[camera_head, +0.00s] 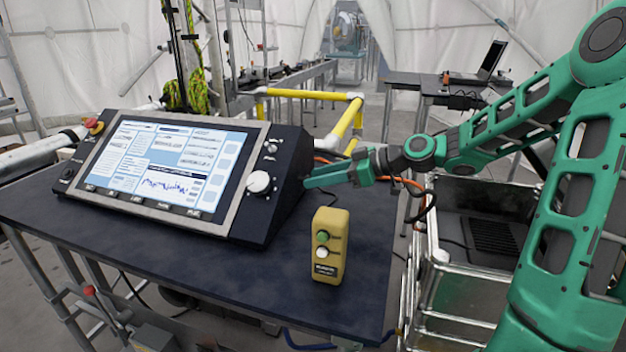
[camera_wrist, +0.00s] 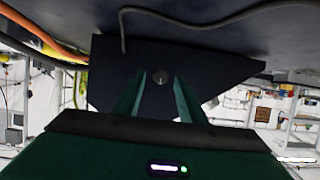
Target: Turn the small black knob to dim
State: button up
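The black console (camera_head: 282,190) with a lit screen stands on the dark table. My gripper (camera_head: 307,180) is at the console's right side, its fingers pointing at that side wall. In the wrist view my gripper (camera_wrist: 160,80) is open, with its two fingers apart. Between the fingertips shows a small round knob-like piece (camera_wrist: 161,77) with a greyish face, on the console's dark side panel (camera_wrist: 200,75). I cannot tell whether the fingers touch it. The head view hides this piece. Another small dark knob (camera_head: 67,173) seems to sit at the console's left edge.
A white knob (camera_head: 259,182) is on the console's front right. A red button (camera_head: 95,124) is at its upper left. A yellow button box (camera_head: 329,245) stands on the table (camera_head: 180,265) in front of my gripper. Orange cables (camera_head: 395,181) run behind the gripper.

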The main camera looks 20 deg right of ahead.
jog(key=shift+w+a+f, duration=0.25)
jog(key=shift+w+a, duration=0.1)
jog(key=shift+a, duration=0.2)
grip_shut()
jog(key=shift+w, duration=0.1)
jog(key=m, duration=0.1)
jog(key=m+g+y, duration=0.1)
jog(key=shift+w+d+m, duration=0.2)
jog(key=shift+w+m, duration=0.05)
jog(key=shift+m, duration=0.05)
jog(key=m+y, duration=0.1)
jog(key=m+g, duration=0.1)
jog(key=m, duration=0.1)
jog(key=shift+w+d+f+g+y, duration=0.2)
jog(key=shift+g+y, duration=0.1)
jog(key=shift+y, duration=0.1)
jog(key=m+y, duration=0.1)
jog(key=m, duration=0.2)
jog(key=shift+d+f+m+g+y, duration=0.1)
jog(key=shift+f+m+g+y, duration=0.1)
jog(key=shift+m+g+y, duration=0.15)
jog(key=shift+f+m+y, duration=0.25)
jog(key=shift+m+y, duration=0.6)
jog(key=shift+m, duration=0.9)
